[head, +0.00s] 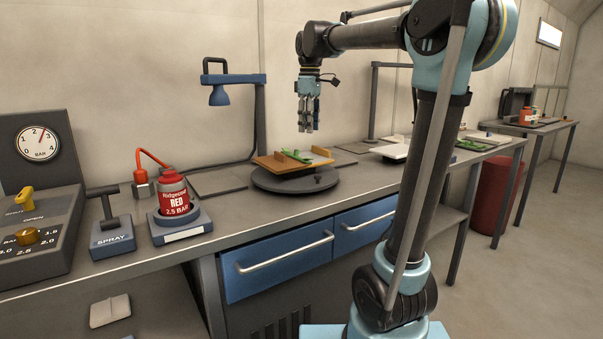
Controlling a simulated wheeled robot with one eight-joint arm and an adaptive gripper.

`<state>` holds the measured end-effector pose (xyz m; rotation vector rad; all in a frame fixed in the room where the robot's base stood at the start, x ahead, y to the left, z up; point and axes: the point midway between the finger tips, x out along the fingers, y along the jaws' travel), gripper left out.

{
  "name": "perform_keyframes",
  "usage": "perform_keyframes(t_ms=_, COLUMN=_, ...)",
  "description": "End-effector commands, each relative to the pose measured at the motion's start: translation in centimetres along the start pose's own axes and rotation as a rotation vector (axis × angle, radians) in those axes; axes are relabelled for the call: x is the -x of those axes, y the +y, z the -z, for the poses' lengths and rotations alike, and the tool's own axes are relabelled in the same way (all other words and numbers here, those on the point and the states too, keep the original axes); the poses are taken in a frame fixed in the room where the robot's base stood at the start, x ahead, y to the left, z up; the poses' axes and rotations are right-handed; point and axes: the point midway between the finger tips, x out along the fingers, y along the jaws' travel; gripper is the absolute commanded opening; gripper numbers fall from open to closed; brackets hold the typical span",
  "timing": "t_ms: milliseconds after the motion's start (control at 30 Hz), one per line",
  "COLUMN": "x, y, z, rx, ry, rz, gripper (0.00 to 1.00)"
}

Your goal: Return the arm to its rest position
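My arm rises from the right foreground and bends over the workbench. My gripper (309,128) hangs fingers-down in the air above the dark round turntable (262,182). A wooden board (320,155) with a green piece (296,156) on it lies on the turntable, below and apart from my fingertips. The fingers look close together and I see nothing held between them, but the gap is too small to judge.
A red bottle (174,194) stands in a holder at the left, beside a spray lever (110,224) and a gauge panel (37,146). A blue lamp (219,94) hangs behind. Blue drawers (279,262) are under the bench. A red bin (494,194) stands right.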

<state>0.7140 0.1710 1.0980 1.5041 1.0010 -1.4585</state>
Motion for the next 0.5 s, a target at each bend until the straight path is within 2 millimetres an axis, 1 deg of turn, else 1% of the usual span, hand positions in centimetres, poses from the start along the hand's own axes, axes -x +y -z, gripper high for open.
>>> perform_keyframes(t_ms=33, x=-0.9, y=-0.7, z=-1.7, rx=-0.046, ry=0.004, rz=-0.005, gripper=0.36)
perform_keyframes(t_ms=100, x=-2.1, y=-1.6, z=-3.6, rx=-0.112, ry=0.009, rz=-0.012, gripper=0.36)
perform_keyframes(t_ms=267, x=-5.3, y=-3.8, z=-8.0, rx=-0.265, ry=0.025, rz=-0.029, gripper=0.36)
perform_keyframes(t_ms=500, x=-10.8, y=-7.6, z=-13.9, rx=-0.493, ry=0.049, rz=-0.053, gripper=0.36)
